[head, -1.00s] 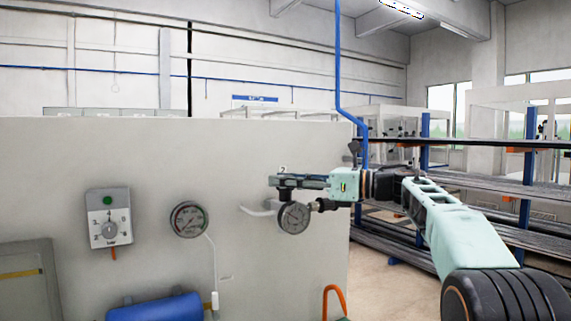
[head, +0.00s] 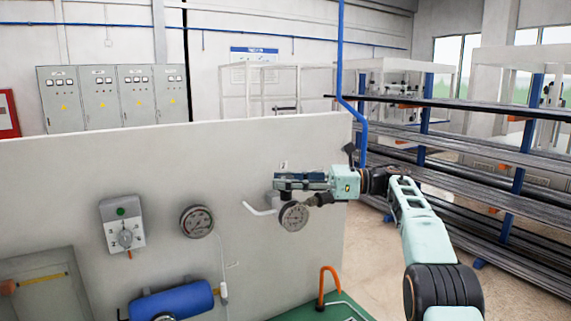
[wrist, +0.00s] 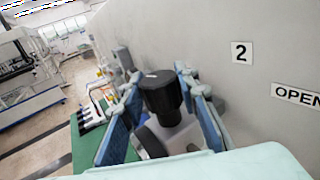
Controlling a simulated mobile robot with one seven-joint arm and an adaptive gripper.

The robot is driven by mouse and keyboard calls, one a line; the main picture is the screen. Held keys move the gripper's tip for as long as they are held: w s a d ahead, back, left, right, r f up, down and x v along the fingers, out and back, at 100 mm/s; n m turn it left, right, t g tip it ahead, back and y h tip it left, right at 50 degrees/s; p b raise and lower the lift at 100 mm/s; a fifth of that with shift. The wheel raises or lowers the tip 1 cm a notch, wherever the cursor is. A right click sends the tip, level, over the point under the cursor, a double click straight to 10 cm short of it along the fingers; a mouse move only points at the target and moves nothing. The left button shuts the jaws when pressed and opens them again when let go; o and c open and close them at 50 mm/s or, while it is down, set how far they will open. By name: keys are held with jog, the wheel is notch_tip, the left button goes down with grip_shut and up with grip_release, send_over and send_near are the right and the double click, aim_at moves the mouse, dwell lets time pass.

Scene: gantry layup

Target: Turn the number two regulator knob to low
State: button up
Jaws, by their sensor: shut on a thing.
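The number two regulator has a black knob (wrist: 160,92), seen in the wrist view between the blue finger pads. My gripper (head: 296,180) reaches in from the right along the grey panel and is shut on this knob. In the head view the fingers mostly hide the knob. The regulator's round gauge (head: 293,216) hangs just below the gripper. A "2" label (wrist: 241,53) is on the panel beside the regulator. I cannot tell the knob's setting.
The grey panel (head: 90,175) also carries a dial box (head: 122,224), another gauge (head: 197,222) and a blue cylinder (head: 172,300). An "OPEN" label (wrist: 298,97) is on the panel. Racks of long dark stock (head: 455,150) stand at the right, with floor between.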

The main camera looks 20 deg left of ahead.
jog(key=shift+r+n+g+p, duration=0.3)
jog(key=shift+r+p, duration=0.2)
jog(key=shift+p, duration=0.5)
jog(key=shift+f, duration=0.25)
jog(key=o, duration=1.2)
jog(key=shift+a+f, duration=0.1)
jog(key=shift+c, duration=0.2)
jog(key=shift+f, duration=0.1)
jog(key=shift+f, duration=0.15)
jog(key=b, duration=0.5)
jog(key=shift+w+f+m+t, duration=0.1)
jog(key=shift+w+m+t, duration=0.05)
jog(key=shift+m+t, duration=0.25)
jog(key=m+t+b, duration=0.1)
jog(key=t+b, duration=0.1)
jog(key=b, duration=0.5)
jog(key=shift+m+y, duration=0.3)
jog(key=m+t+b, duration=0.1)
jog(key=b, duration=0.2)
jog(key=t+b, duration=0.2)
jog(key=b, duration=0.1)
jog(key=shift+s+f+m, duration=0.1)
jog(key=shift+s+m, duration=0.1)
jog(key=shift+m, duration=0.2)
